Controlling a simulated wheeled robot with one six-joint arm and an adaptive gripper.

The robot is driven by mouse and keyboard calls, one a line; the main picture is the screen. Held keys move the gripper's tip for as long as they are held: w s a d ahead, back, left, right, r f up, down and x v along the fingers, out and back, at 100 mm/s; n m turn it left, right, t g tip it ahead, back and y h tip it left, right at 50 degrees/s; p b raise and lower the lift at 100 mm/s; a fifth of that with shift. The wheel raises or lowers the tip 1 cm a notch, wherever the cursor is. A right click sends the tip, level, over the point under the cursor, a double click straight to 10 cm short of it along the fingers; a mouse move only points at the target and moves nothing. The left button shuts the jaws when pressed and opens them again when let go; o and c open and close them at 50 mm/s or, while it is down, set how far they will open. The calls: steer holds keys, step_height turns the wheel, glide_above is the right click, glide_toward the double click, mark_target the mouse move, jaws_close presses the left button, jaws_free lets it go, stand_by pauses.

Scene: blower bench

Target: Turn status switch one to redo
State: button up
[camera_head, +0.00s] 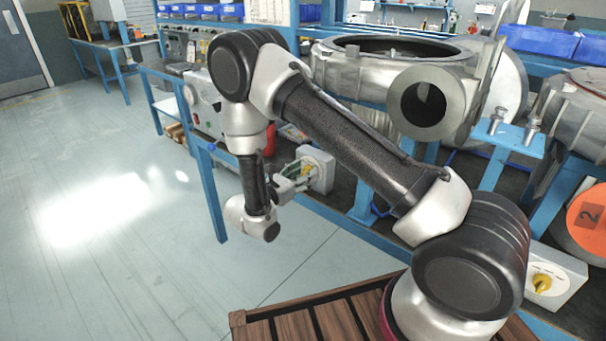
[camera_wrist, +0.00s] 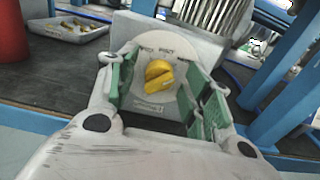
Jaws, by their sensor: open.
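A white switch box with a round plate and a yellow knob (camera_wrist: 159,77) fills the middle of the wrist view. The knob's ridge is tilted in the picture. Small lettering rings the plate, too small to read surely. My gripper (camera_wrist: 162,64) is open, its green-padded fingers on either side of the knob. I cannot tell whether they touch it. In the head view my gripper (camera_head: 298,178) reaches the same switch box (camera_head: 322,160) on the bench, and the knob is largely hidden by the fingers.
A second switch box (camera_head: 552,290) with a yellow knob stands at lower right, near an orange disc marked 2 (camera_head: 588,217). A large metal blower housing (camera_head: 350,75) stands behind my arm. A red cylinder (camera_wrist: 10,45) and a parts tray (camera_wrist: 68,29) lie left of the switch.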

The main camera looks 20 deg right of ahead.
steer(key=c, duration=1)
steer(key=shift+n, duration=0.3)
steer(key=n, duration=0.3)
steer(key=shift+n, duration=0.3)
steer(key=n, duration=0.4)
steer(key=shift+w+n, duration=0.1)
steer(key=shift+n, duration=0.2)
steer(key=n, duration=0.4)
steer(key=shift+a+f, duration=0.1)
steer(key=shift+f+n, duration=0.1)
steer(key=shift+n, duration=2.4)
